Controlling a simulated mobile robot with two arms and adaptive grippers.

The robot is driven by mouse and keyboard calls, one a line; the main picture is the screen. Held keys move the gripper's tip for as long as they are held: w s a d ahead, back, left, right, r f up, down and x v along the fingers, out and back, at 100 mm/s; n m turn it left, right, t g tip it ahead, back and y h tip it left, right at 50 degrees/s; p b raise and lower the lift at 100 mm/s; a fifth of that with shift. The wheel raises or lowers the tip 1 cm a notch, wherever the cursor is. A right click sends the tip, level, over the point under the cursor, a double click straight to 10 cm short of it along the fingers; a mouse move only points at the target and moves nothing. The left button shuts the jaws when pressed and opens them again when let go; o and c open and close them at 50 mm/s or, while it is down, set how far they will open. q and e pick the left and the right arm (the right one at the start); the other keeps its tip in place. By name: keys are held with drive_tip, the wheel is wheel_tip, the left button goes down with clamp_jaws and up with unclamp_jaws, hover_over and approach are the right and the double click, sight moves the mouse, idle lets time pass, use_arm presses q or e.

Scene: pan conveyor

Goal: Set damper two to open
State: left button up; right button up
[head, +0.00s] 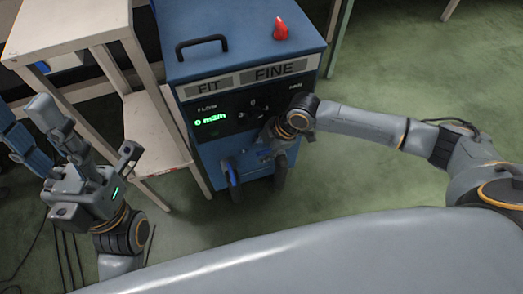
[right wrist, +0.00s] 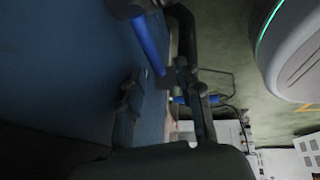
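A blue cabinet (head: 240,60) carries FIT and FINE labels and a dark front panel with a green readout of 0 m3/h. Low on its front, a blue-sleeved lever (head: 232,175) hangs at left and a dark lever or pipe (head: 280,172) at right; no damper number is legible. My right gripper (head: 272,132) is at the panel's lower right, above these. In the right wrist view its fingers (right wrist: 167,105) are apart, with a blue-sleeved bar (right wrist: 150,45) beyond them and nothing clearly held. My left gripper (head: 88,140) is open and empty, left of the cabinet.
A red beacon (head: 280,29) and a black handle (head: 202,43) are on the cabinet's top. A pale shelf stand (head: 150,125) stands close on its left. Green floor (head: 400,70) is clear to the right. Cables lie at lower left.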

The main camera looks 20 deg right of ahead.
drive_tip(key=shift+f, duration=0.15)
clamp_jaws()
idle(0.4)
